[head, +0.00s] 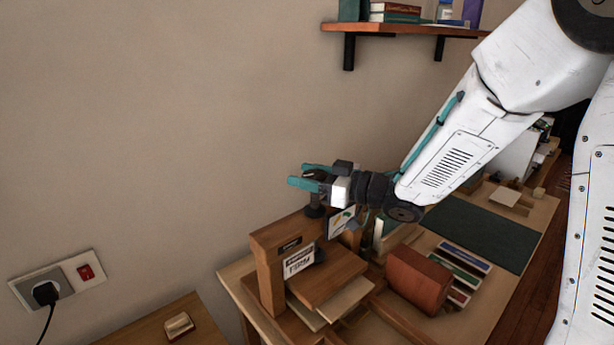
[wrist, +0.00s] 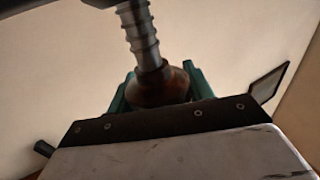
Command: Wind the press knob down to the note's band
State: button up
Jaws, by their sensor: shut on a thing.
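The wooden press (head: 268,284) stands on the bench in the head view, with stacked boards at its base. A dark screw part (head: 315,211) rises from its top, below my gripper (head: 305,179). In the wrist view, the threaded screw (wrist: 143,40) runs into a brown rounded knob (wrist: 157,86). The teal fingers of my gripper (wrist: 160,92) are shut on the knob, one on each side. A white card with dark lettering (head: 299,262) is on the press; I cannot read it surely. A card with coloured marks (head: 341,220) stands behind, partly hidden by my arm.
A reddish-brown block (head: 418,279) and several coloured books (head: 465,262) lie right of the press. A dark green mat (head: 485,232) is beyond. A wall shelf (head: 400,30) is above. A socket with a plug (head: 46,292) is on the left wall.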

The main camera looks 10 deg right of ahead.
jog(key=m+t+h, duration=0.1)
jog(key=t+h, duration=0.1)
jog(key=m+t+h, duration=0.3)
jog(key=m+t, duration=0.1)
jog(key=shift+w+d+h, duration=0.2)
jog(key=shift+w+h, duration=0.05)
jog(key=shift+h, duration=0.15)
jog(key=shift+w+d+r+m+t+h, duration=0.15)
jog(key=shift+m+t+h, duration=0.3)
jog(key=shift+m+h, duration=0.5)
jog(key=shift+d+m+t+h, duration=0.1)
jog(key=shift+m+t+h, duration=0.45)
jog(key=shift+h, duration=0.65)
jog(key=shift+w+d+r+m+t+h, duration=0.15)
jog(key=shift+m+t+h, duration=0.15)
jog(key=shift+m+h, duration=0.7)
jog(key=shift+f+h, duration=0.1)
jog(key=shift+h, duration=0.15)
jog(key=o, duration=1)
jog(key=shift+c, duration=0.2)
jog(key=shift+s+f, duration=0.1)
